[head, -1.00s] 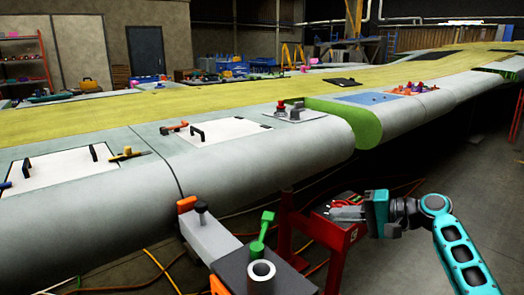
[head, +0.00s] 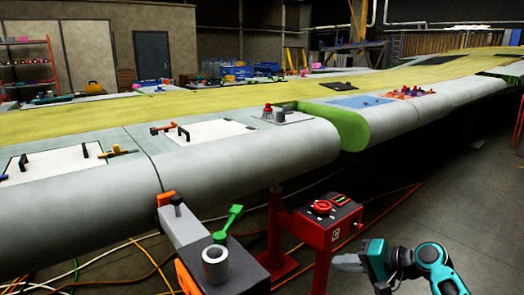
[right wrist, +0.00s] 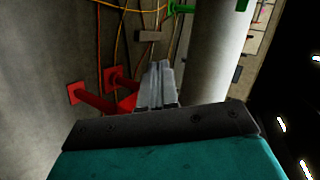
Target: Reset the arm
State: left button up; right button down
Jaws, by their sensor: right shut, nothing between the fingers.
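My right gripper (head: 348,262) is at the lower right of the head view, in front of and just right of the red control stand (head: 330,222). Its fingers are shut with nothing between them. In the right wrist view the closed fingers (right wrist: 158,88) point toward the floor and the stand's red legs. My left gripper is not in view. The stand's top carries a round red button (head: 321,207) and a small lit panel. The long pale wing (head: 240,170) runs across the head view behind the stand.
White panels (head: 208,131) with black handles sit on the wing. The floor at the right (head: 460,205) is clear.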

jog(key=s+f+n+h, duration=0.1)
jog(key=s+f+h, duration=0.3)
jog(key=s+f, duration=0.6)
jog(key=s+a+f+n+t+h, duration=0.1)
jog(key=s+f+n+h, duration=0.1)
jog(key=s, duration=0.6)
jog(key=s+a+f+n+t+h, duration=0.1)
jog(key=s+f+n+t+h, duration=0.1)
jog(key=s+n, duration=0.3)
jog(key=s+f, duration=0.1)
jog(key=s, duration=0.3)
jog(key=shift+s+f, duration=0.15)
jog(key=shift+s, duration=0.1)
jog(key=shift+d, duration=0.1)
